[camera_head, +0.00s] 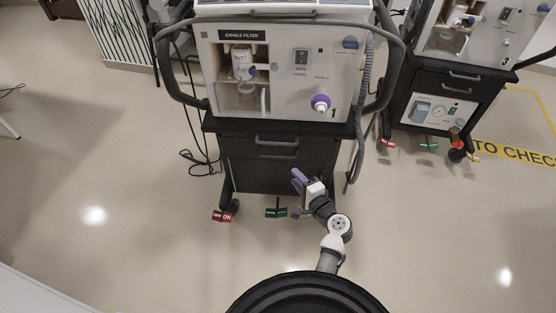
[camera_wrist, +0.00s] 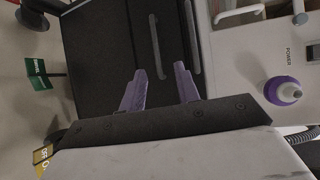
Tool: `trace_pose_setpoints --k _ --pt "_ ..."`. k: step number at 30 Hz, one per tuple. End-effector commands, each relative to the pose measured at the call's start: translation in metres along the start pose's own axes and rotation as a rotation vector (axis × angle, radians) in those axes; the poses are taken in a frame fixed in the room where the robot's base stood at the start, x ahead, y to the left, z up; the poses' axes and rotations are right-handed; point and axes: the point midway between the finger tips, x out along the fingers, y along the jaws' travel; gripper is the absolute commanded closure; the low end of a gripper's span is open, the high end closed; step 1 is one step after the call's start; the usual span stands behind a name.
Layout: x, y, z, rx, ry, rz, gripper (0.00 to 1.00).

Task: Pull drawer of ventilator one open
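Ventilator one (camera_head: 333,113), marked with a "1", stands on a black cabinet (camera_head: 240,178) in the head view. Two grey bar handles, an upper one (camera_head: 277,142) and a lower one (camera_head: 277,156), show on its front. The drawer front looks flush with the cabinet. In the wrist view, turned sideways, the lower handle (camera_wrist: 157,47) and the upper handle (camera_wrist: 194,37) run up the picture. My gripper (camera_head: 300,180) is low in front of the cabinet. Its purple fingers (camera_wrist: 160,72) are apart and empty, with the lower handle in line between them; no contact shows.
A second ventilator (camera_head: 460,85) on a black cart stands at the right. Red (camera_head: 222,216) and green (camera_head: 276,212) tags sit at the cabinet's foot. A hose (camera_head: 358,150) hangs at its right side and a cable (camera_head: 200,165) at its left. The floor in front is clear.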

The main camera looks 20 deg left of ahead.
Motion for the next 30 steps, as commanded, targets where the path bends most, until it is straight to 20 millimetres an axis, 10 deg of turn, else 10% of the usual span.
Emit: trace_pose_setpoints --k 5,21,30 --pt "0.000 0.011 -0.001 0.049 -0.007 -0.001 0.68" --pt "0.106 0.009 0.000 0.041 -0.007 -0.001 0.68" --pt "0.130 0.010 0.000 0.043 -0.005 -0.001 0.68"
